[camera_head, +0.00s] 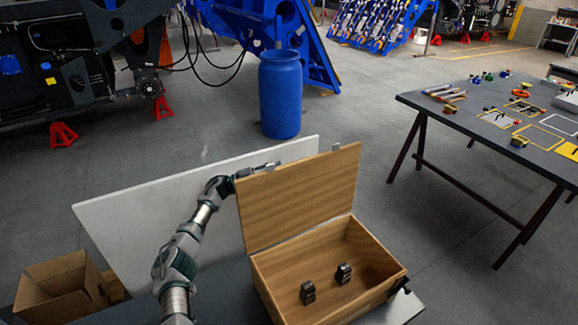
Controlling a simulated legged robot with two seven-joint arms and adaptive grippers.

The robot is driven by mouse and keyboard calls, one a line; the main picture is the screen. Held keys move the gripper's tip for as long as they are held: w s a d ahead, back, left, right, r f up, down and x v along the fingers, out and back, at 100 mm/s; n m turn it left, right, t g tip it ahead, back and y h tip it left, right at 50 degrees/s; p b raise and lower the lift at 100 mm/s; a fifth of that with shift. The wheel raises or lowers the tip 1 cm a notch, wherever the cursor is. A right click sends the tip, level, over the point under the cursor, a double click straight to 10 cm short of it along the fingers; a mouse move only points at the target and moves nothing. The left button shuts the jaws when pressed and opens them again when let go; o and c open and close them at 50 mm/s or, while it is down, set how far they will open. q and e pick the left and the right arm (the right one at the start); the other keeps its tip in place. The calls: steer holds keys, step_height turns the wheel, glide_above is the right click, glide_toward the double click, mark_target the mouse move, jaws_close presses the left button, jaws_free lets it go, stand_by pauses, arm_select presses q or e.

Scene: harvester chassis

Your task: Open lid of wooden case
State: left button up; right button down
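The wooden case (330,302) stands on a table in the lower middle of the head view. Its lid (300,195) is raised and stands roughly upright along the case's back-left edge. Two small dark metal parts (308,292) (343,273) are inside the case. My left arm comes up from the bottom, left of the case. My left gripper (262,168) is at the upper left edge of the lid, partly hidden behind it; whether it touches the lid or is open is unclear. My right gripper is out of view.
A pale upright panel (150,215) stands behind my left arm and the case. An open cardboard box (62,290) is at the lower left. A dark table (470,120) with tools stands at the right. A blue barrel (281,95) is on the floor beyond.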

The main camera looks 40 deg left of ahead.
arm_select(q)
steer(key=v, duration=0.5)
steer(key=shift+f, duration=0.1)
steer(key=shift+a, duration=0.15)
